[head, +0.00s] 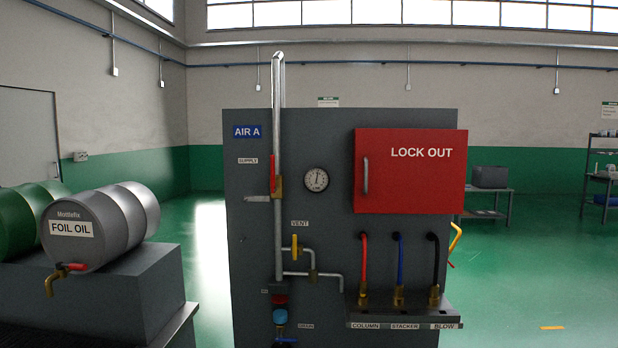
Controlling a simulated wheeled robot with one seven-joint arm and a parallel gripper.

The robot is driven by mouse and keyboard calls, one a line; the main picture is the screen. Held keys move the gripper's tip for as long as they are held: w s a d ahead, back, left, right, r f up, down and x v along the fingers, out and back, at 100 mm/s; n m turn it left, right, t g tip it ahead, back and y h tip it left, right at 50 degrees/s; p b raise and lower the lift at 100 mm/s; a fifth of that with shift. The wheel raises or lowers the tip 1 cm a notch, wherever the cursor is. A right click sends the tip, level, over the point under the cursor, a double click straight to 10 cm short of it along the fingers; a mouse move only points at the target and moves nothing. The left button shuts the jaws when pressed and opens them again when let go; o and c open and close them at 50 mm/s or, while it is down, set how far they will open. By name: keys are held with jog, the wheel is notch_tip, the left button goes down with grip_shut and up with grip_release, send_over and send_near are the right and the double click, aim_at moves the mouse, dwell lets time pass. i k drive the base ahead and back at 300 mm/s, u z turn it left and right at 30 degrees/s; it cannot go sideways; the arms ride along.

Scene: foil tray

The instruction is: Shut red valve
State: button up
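A red lever valve (272,173) sits on the vertical silver pipe (278,110) by the SUPPLY label, on the dark grey AIR A panel. Its handle stands upright, in line with the pipe, above a brass body. A round pressure gauge (316,180) is just right of it, its needle pointing roughly up. A second red-handled tap (75,266) is on the grey FOIL OIL drum (105,225) at left. My gripper is not in view.
A yellow VENT handle (295,247) is on the lower branch. A red LOCK OUT box (410,172) sticks out at the panel's right. Red, blue and black hoses (398,265) hang above a small shelf (402,316). Green floor (540,270) is free at right.

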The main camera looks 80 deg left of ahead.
aim_at(273, 187)
jog(key=u, duration=0.8)
jog(key=k, duration=1.05)
jog(key=u, duration=1.45)
jog(key=i, duration=0.35)
jog(key=u, duration=1.1)
jog(key=i, duration=2)
jog(key=z, duration=1)
jog(key=i, duration=0.2)
jog(key=z, duration=0.25)
